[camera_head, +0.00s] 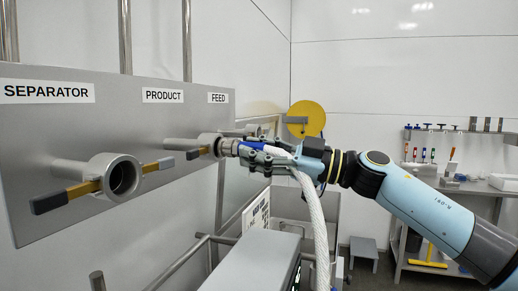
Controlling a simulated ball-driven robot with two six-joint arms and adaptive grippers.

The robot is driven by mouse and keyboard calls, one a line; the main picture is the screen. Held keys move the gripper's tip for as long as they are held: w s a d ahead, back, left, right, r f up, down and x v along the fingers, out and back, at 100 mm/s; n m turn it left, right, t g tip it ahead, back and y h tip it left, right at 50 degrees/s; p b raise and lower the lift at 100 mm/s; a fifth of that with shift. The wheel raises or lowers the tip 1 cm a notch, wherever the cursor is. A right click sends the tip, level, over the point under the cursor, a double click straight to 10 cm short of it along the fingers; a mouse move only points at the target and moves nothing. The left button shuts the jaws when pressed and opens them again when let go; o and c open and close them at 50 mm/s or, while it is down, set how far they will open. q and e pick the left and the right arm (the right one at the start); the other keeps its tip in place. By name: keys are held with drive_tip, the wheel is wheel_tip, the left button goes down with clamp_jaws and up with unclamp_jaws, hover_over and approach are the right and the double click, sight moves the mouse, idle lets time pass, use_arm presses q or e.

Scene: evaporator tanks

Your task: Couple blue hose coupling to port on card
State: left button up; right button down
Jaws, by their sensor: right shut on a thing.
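My right gripper (262,156) is shut on the blue hose coupling (251,145). A white braided hose (313,215) hangs down from it. The coupling's metal end (230,147) points left and is at the mouth of the middle port (209,143), in line with it; I cannot tell whether it is seated. That port has lever arms at its sides and is below the PRODUCT label (163,96). The near port (122,178), below the SEPARATOR label (45,92), is empty with its levers spread. A far port (255,130) is partly hidden. My left gripper is out of view.
A grey panel (60,125) carries the ports and also a FEED label (218,98). A white marked sheet (257,211), unreadable here, and a grey box (240,260) are below the coupling. Rails stand at lower left. A tool bench (490,188) is at right.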

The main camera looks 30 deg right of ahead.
drive_tip(key=shift+p+x, duration=1.05)
drive_tip(key=shift+x, duration=0.45)
drive_tip(key=c, duration=1)
unclamp_jaws()
drive_tip(key=shift+d+f, duration=0.1)
drive_tip(key=shift+f, duration=0.15)
drive_tip(key=shift+o, duration=0.2)
drive_tip(key=shift+s+d+f, duration=0.1)
drive_tip(key=shift+d, duration=0.15)
drive_tip(key=v, duration=1.1)
drive_tip(key=shift+s, duration=0.2)
drive_tip(key=shift+d, duration=0.15)
